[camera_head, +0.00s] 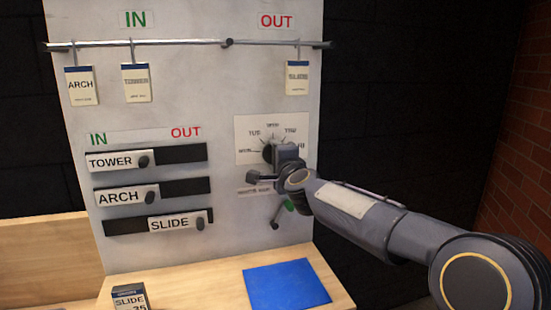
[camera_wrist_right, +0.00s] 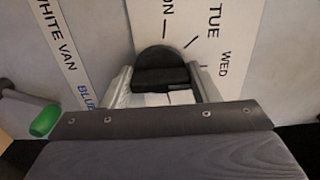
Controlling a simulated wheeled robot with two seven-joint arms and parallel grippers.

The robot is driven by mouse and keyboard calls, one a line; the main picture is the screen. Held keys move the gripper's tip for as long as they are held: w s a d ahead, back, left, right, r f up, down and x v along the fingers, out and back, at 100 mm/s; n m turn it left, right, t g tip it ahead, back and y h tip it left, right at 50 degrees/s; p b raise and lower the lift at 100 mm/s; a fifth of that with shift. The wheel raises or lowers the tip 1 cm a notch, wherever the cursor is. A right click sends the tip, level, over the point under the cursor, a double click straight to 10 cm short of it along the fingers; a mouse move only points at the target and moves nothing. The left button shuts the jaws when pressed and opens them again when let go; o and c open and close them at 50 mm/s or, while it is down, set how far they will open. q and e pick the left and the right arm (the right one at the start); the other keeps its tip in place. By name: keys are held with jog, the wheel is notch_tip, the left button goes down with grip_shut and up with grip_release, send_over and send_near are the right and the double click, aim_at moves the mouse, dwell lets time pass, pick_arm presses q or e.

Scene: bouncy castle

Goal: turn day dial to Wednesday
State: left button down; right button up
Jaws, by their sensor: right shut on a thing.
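The day dial (camera_head: 268,153) sits on a white plate (camera_head: 243,122) on the upright board, with MON, TUE, WED, THU and FRI around it. My right gripper (camera_wrist_right: 163,84) is shut on the dark dial knob (camera_wrist_right: 160,58), one finger on each side of its grip bar. In the head view my right gripper (camera_head: 272,155) covers much of the dial. WED (camera_wrist_right: 225,65) and TUE show at the right of the wrist view. Which day the knob points to cannot be told. My left gripper is not in view.
A green-handled lever (camera_head: 290,206) sits just below the dial, close to my right wrist. Left are TOWER, ARCH and SLIDE sliders (camera_head: 180,153). A rail (camera_head: 140,43) with hanging tags runs above. A blue mat (camera_head: 286,286) and a SLIDE block (camera_head: 130,298) are below.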

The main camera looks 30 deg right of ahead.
jog(key=o, duration=1)
jog(key=shift+s, duration=0.1)
jog(key=v, duration=0.7)
jog(key=shift+s+a, duration=0.1)
jog(key=shift+s, duration=0.25)
jog(key=s+a+f+n+g+y+p, duration=0.2)
jog(key=s+a+n+y+p, duration=0.1)
jog(key=s+a+n+y, duration=0.3)
jog(key=s+a+f+n+g+p, duration=0.1)
jog(key=s+a+f+n+g, duration=0.2)
jog(key=s+f, duration=0.3)
jog(key=s+a+f+n+g+y+p, duration=0.1)
jog(key=s+a+f+n+g, duration=0.2)
jog(key=s, duration=0.7)
jog(key=s+a+f+n+g+p, duration=0.2)
jog(key=s+a+f+n+g, duration=0.1)
jog(key=s+f+n, duration=0.4)
jog(key=shift+s+f+g+y, duration=0.45)
jog(key=shift+s+f, duration=0.3)
jog(key=shift+f, duration=0.25)
